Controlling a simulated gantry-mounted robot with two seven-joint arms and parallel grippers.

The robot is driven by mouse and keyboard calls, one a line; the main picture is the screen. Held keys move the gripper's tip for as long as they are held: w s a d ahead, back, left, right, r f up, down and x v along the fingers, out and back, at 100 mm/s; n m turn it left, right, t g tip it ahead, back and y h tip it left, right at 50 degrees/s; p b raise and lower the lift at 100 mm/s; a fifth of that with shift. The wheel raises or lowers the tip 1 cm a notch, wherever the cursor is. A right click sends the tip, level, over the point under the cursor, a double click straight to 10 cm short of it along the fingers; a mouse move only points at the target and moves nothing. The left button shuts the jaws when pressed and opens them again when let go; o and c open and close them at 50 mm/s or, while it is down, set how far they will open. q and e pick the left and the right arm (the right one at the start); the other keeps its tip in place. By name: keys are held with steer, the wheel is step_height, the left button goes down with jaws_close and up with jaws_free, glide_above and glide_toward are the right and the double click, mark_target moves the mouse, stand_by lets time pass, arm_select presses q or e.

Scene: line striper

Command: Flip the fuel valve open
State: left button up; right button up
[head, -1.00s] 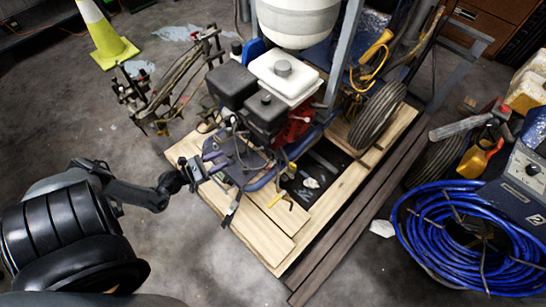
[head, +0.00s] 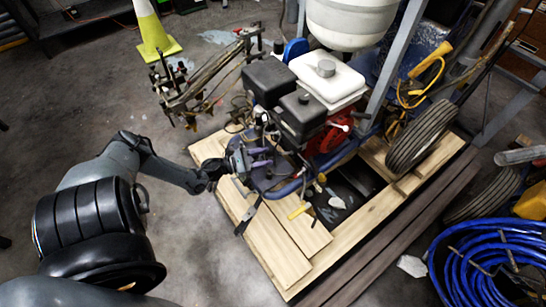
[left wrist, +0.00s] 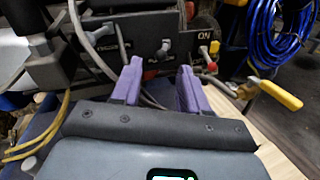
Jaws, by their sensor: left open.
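The striper's engine, with a white tank (head: 328,82) and black housings (head: 303,116), stands on a wooden pallet. My left gripper (head: 260,157) is in front of the engine's lower side. In the left wrist view its two purple fingers (left wrist: 160,88) are apart, with nothing held between them. I cannot tell which control is the fuel valve. The right gripper is out of view.
A yellow-handled valve (left wrist: 281,95) sticks out right of the fingers; it also shows in the head view (head: 299,210). Grey and yellow hoses (left wrist: 45,130) run at the left. A blue hose coil (head: 490,260) lies right of the pallet (head: 262,255).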

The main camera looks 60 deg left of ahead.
mark_target(285, 153)
arm_select(q)
steer(key=shift+w+d+b, duration=0.25)
steer(key=shift+w+b, duration=0.05)
steer(key=shift+w, duration=0.7)
steer(key=shift+w+d+b, duration=0.2)
steer(key=shift+w+b, duration=0.05)
steer(key=shift+w, duration=0.75)
jaws_close()
